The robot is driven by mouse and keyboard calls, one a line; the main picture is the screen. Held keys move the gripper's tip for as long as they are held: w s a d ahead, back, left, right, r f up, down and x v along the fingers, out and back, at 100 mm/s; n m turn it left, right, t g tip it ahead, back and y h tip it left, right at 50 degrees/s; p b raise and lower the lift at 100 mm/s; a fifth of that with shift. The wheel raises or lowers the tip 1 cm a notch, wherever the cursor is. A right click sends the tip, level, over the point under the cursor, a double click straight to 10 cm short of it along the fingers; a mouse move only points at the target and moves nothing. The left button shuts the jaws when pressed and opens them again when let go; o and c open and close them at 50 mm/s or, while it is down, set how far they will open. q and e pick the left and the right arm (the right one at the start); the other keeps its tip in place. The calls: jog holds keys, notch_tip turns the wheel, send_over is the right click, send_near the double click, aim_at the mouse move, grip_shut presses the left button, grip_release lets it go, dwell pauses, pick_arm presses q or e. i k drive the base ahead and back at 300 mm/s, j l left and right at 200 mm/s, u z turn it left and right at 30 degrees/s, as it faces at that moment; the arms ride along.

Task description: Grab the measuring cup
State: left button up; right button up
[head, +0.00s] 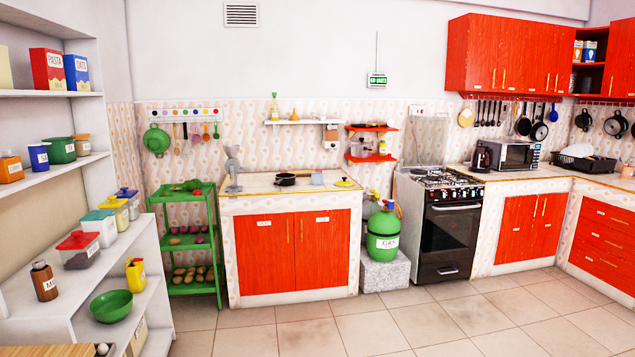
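I cannot single out a measuring cup with certainty in the head view. A small pale grey-blue vessel (317,178) stands on the middle counter (262,185), to the right of a dark pan (286,180); it is too small to tell what it is. Several small utensils (186,138) hang on the wall rail at the left, and a small blue item (553,113) hangs among dark pans at the right. Neither of my grippers is in view.
White shelves (50,93) with boxes and tubs stand at the left. A green rack (186,218), a green gas cylinder (383,235) on a block and a black stove (447,232) line the back wall. The tiled floor (400,325) in front is clear.

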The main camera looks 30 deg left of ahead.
aim_at(316, 177)
jog(key=i+u, duration=0.25)
jog(key=i, duration=3.6)
jog(key=i+l+u, duration=0.1)
jog(key=i+u, duration=0.35)
jog(key=i+l+u, duration=0.3)
jog(key=i+u, duration=0.15)
jog(key=i, duration=0.2)
jog(key=i+l+u, duration=0.4)
jog(key=i+l, duration=0.1)
jog(key=i, duration=0.05)
